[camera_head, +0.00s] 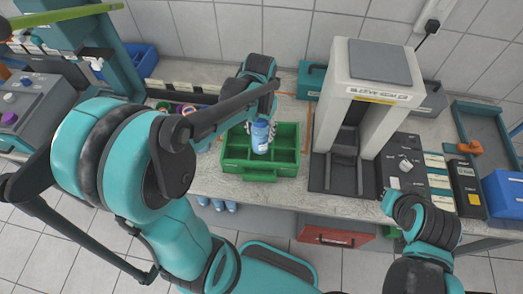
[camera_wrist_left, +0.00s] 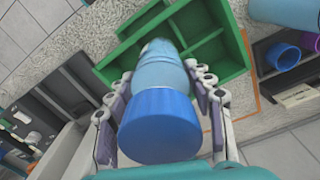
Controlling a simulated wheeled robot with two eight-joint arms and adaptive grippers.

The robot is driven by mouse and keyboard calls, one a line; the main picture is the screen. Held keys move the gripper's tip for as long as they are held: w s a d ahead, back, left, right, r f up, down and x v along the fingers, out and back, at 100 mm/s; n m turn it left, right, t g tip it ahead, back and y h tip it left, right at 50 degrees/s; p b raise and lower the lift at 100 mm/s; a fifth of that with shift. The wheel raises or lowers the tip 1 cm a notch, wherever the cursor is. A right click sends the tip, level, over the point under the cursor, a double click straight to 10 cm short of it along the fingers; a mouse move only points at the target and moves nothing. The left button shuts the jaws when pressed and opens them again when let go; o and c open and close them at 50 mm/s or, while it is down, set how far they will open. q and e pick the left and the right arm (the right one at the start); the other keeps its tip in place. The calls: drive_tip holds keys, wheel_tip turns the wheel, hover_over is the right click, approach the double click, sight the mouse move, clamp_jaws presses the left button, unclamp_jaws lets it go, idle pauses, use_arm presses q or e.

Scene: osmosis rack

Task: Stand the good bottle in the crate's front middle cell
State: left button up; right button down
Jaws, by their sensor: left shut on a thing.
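The bottle (camera_head: 261,138) is light blue with a darker blue cap (camera_wrist_left: 160,125) and a pale label. My left gripper (camera_head: 262,124) is shut on it from both sides, with its fingers beside the bottle below the cap in the left wrist view (camera_wrist_left: 163,92). The bottle looks about upright over the middle of the green crate (camera_head: 259,176). The crate has several cells, also seen in the left wrist view (camera_wrist_left: 235,62). I cannot tell whether the bottle's base is above or inside a cell. My right gripper (camera_head: 391,200) is low at the right; its fingers are unclear.
The sleeve sealer (camera_head: 372,70) stands right of the crate, with a dark control panel (camera_head: 415,165) beside it. A red drawer or box (camera_head: 335,235) is below the bench front. Blue bins (camera_head: 510,193) are at the far right. Small colored round items (camera_head: 187,109) lie behind the crate's left side.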

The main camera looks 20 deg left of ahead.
sight(261, 149)
use_arm(q)
wheel_tip(261, 149, down, 11)
drive_tip(key=b, duration=0.2)
drive_tip(key=shift+f+b, duration=0.1)
drive_tip(key=shift+b, duration=0.2)
drive_tip(key=shift+f, duration=0.15)
drive_tip(key=o, duration=1.4)
drive_tip(key=shift+o, duration=0.2)
